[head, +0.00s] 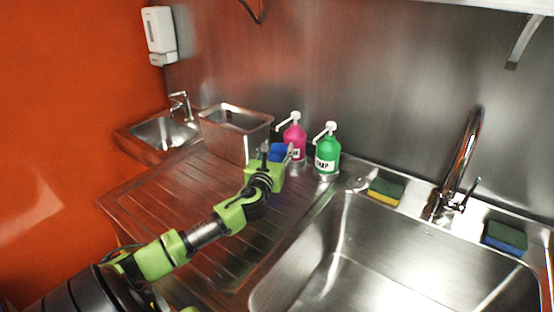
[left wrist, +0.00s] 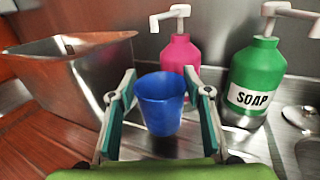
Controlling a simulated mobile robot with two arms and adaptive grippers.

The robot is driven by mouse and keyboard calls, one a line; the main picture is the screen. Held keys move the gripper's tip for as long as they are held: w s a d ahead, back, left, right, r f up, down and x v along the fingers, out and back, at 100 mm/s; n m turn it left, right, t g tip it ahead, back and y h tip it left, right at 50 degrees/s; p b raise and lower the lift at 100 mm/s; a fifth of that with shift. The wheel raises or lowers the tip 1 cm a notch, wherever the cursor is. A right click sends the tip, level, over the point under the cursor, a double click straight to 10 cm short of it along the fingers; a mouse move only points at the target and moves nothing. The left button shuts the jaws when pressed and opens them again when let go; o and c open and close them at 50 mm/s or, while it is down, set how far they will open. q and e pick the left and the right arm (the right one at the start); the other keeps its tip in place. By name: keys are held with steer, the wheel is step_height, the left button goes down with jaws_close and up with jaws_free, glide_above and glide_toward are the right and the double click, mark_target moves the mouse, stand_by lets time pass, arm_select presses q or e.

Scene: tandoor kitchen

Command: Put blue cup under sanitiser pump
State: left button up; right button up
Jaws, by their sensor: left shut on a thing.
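The blue cup (head: 278,152) is held upright between the fingers of my left gripper (head: 277,155). In the left wrist view the cup (left wrist: 160,108) sits between both fingers (left wrist: 158,95), in front of the pink pump bottle (left wrist: 180,52) and hiding its lower part. The pink bottle (head: 295,140) has a white pump head whose spout points left. In the left wrist view this spout appears above the cup; I cannot tell whether it is directly over it. The pink bottle's label is mostly hidden. My right gripper is not in view.
A green bottle labelled SOAP (head: 327,155) stands right of the pink one. A steel container (head: 232,140) stands to the left. The ribbed drainboard (head: 170,195) is clear under my arm. The large sink (head: 390,260), sponges (head: 386,190) and tap (head: 462,160) are right.

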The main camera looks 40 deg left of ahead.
mark_target(277, 158)
arm_select(q)
steer(key=shift+f, duration=1.65)
steer(key=shift+f, duration=0.1)
steer(key=o, duration=1.1)
steer(key=shift+r, duration=0.2)
steer(key=shift+s+f, duration=0.1)
steer(key=shift+s, duration=0.1)
steer(key=v, duration=1.1)
steer(key=shift+s+d+b, duration=0.1)
steer(key=shift+s+b, duration=0.15)
steer(key=shift+b, duration=0.1)
